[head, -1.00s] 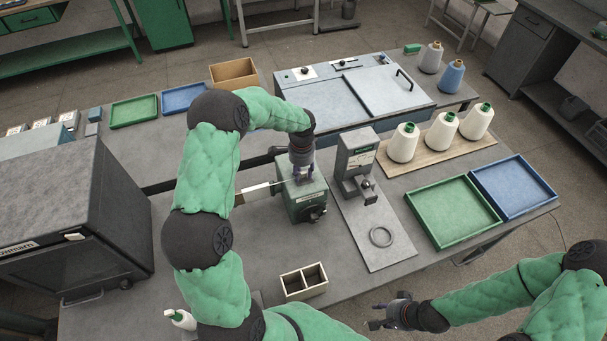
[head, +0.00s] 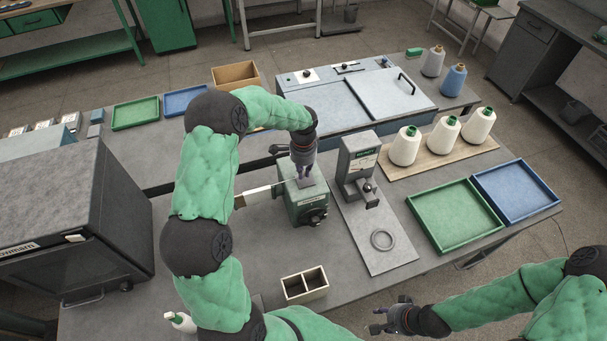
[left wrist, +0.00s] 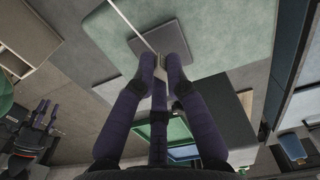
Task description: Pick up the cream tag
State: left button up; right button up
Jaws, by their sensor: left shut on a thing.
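My left gripper (head: 303,178) is over the top of the small green machine (head: 308,203), at its grey top plate. In the left wrist view its purple fingers (left wrist: 161,72) are shut on a small pale thing, which I take to be the cream tag (left wrist: 159,73). The fingers hide most of it, and the head view does not show it clearly. My right gripper (head: 380,322) is empty at the front edge of the table, with its fingers apart.
A thin rod with a white plate (head: 257,194) sticks out left of the green machine. A grey stand (head: 357,165) is close on its right. A two-part wooden box (head: 304,284) is in front. Green (head: 455,240) and blue trays lie at the right.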

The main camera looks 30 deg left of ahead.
pick_arm(q)
jog(key=s+d+r, duration=0.2)
jog(key=d+r, duration=0.1)
jog(key=r, duration=0.3)
jog(key=shift+s+d+r, duration=0.25)
jog(key=shift+s+r, duration=0.1)
jog(key=shift+s, duration=0.05)
jog(key=s+d+r, duration=0.1)
jog(key=s+d, duration=0.1)
jog(key=s+d+r, duration=0.2)
jog(key=s+d+r+b, duration=0.1)
jog(key=s+d, duration=0.1)
jog(key=d, duration=0.1)
jog(key=shift+r, duration=0.15)
jog(key=shift+s+d+r+p, duration=0.1)
jog(key=shift+r+p, duration=1.1)
jog(key=shift+r, duration=0.35)
jog(key=shift+f, duration=0.1)
